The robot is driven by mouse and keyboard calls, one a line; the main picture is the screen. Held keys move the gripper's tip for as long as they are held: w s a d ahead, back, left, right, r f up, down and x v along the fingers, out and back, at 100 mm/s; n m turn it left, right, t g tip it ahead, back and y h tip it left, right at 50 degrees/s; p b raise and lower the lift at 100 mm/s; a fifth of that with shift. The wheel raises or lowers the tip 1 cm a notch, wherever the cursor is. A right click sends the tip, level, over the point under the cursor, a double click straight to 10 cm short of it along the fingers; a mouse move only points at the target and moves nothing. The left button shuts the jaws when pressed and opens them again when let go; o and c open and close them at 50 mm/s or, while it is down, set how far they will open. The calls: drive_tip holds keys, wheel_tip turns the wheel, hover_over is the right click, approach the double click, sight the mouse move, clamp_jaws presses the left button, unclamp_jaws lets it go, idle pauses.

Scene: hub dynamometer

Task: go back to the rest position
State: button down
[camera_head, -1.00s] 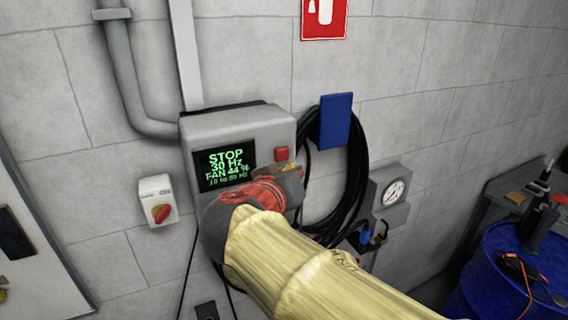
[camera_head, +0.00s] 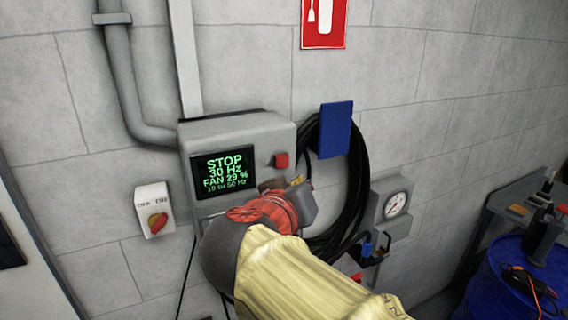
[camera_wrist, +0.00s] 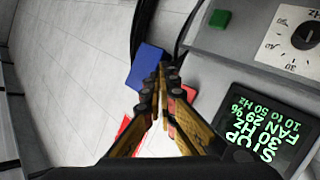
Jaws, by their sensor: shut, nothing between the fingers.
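My gripper (camera_head: 283,183) is in front of the lower right of a grey control box (camera_head: 238,130); my arm hides much of the box's underside. In the wrist view my gripper's fingertips (camera_wrist: 163,76) are together and empty. The box display (camera_head: 223,170) reads STOP, 30 Hz, FAN 29 %, 10 to 50 Hz. A red button (camera_head: 282,160) is right of the display, just above my gripper. The wrist view also shows a green button (camera_wrist: 221,19), a dial (camera_wrist: 298,42) and part of the red button (camera_wrist: 189,94) behind the fingers.
A blue holder (camera_head: 336,128) with coiled black cable (camera_head: 357,190) hangs to the right. Further right are a gauge (camera_head: 395,204) and a blue drum (camera_head: 490,285) beside a bench. A switch (camera_head: 155,210) is on the left.

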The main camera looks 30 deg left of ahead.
drive_tip(key=s+d+f+n+g+b, duration=0.1)
drive_tip(key=s+d+f+g, duration=0.15)
drive_tip(key=f, duration=0.35)
drive_tip(key=s+d+f+n+g+h, duration=0.1)
drive_tip(key=s+d+f+g, duration=0.1)
drive_tip(key=d+f, duration=0.3)
drive_tip(key=s+d+f+n+g+b, duration=0.1)
drive_tip(key=s+d+f+n+g, duration=0.15)
drive_tip(key=f, duration=0.45)
drive_tip(key=s+d+f+m+b, duration=0.3)
drive_tip(key=d+f+m, duration=0.1)
drive_tip(key=d, duration=0.5)
drive_tip(key=s+d+f+m+g+b, duration=0.1)
drive_tip(key=s+d+f+m+b, duration=0.1)
drive_tip(key=d+f, duration=0.4)
drive_tip(key=s+d+f+m+h+b, duration=0.1)
drive_tip(key=s+d+f+m+b, duration=0.2)
drive_tip(key=d, duration=1.1)
wheel_tip(320, 180, down, 3)
drive_tip(key=s+m, duration=0.1)
drive_tip(key=m, duration=0.1)
drive_tip(key=shift+s+m+g+b, duration=0.35)
drive_tip(key=shift+s+g, duration=0.05)
drive_tip(key=shift+a, duration=0.2)
